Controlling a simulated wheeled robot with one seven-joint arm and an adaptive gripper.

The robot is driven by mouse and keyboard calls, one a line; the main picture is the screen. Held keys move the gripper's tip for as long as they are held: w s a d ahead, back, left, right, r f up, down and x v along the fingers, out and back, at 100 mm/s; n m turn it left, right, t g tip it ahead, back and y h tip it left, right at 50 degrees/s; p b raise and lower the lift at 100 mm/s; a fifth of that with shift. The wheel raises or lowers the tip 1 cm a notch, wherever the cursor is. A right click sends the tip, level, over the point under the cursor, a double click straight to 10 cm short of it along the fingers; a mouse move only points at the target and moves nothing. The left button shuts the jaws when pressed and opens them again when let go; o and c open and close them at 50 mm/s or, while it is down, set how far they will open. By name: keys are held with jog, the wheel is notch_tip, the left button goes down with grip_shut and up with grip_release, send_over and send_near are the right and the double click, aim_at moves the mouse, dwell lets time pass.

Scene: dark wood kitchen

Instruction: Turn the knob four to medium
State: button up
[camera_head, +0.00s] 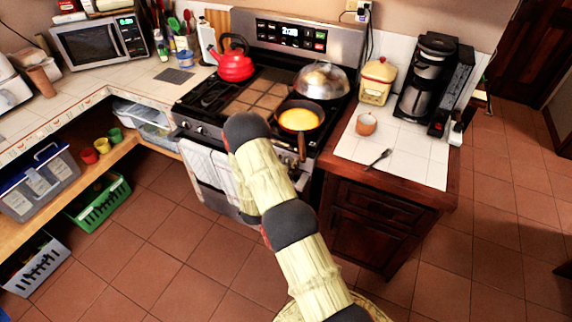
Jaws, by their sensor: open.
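The stove (190,106) stands against the back wall, with its front panel facing me. Small knobs (200,130) show at the left part of this panel. My arm (270,175) reaches up from the bottom and crosses in front of the stove, covering the middle of the panel. I cannot make out which knob is number four or how any knob is set. My gripper is not visible; the arm's dark upper joint (246,128) is the farthest part I see, in front of the stove.
A red kettle (234,66), a pan with yellow contents (299,119) and a domed metal lid (321,80) are on the stove. The pan's handle juts over the front edge. White towels (206,168) hang on the oven door. The tiled floor to the right is clear.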

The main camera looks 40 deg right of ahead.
jog(key=shift+c, duration=1.3)
jog(key=c, duration=0.8)
